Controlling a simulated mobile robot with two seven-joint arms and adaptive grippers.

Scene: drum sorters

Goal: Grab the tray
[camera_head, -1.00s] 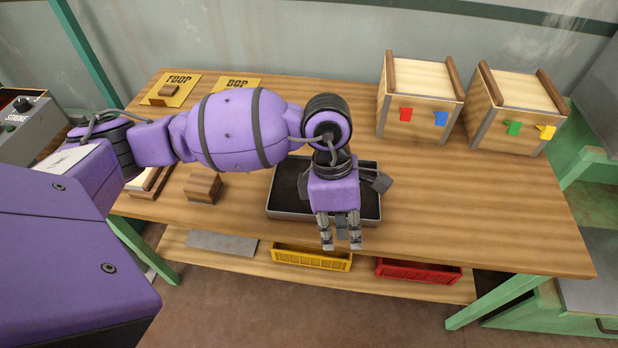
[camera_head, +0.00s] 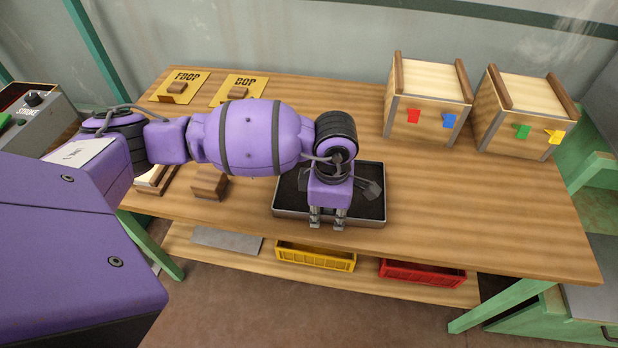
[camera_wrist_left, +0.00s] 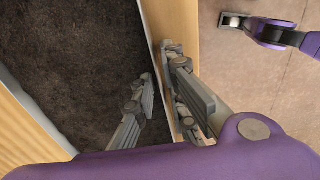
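The tray (camera_head: 290,214) is a shallow dark-lined tray with a grey metal rim. It lies flat on the wooden table near the front edge. My left gripper (camera_head: 327,224) points down at its front wall, and my left arm hides part of its inside. In the left wrist view the fingers (camera_wrist_left: 162,78) are apart. One is inside the tray (camera_wrist_left: 70,55) and one outside, with the wall between them. A gap shows between the inner finger and the wall. My right gripper (camera_wrist_left: 233,20) shows small over the floor; its finger state is unclear.
Two wooden boxes (camera_head: 428,105) (camera_head: 523,115) with coloured tabs stand at the back right. A brown block (camera_head: 209,184) sits left of the tray. Yellow (camera_head: 315,257) and red (camera_head: 422,273) bins are on the lower shelf. The table right of the tray is clear.

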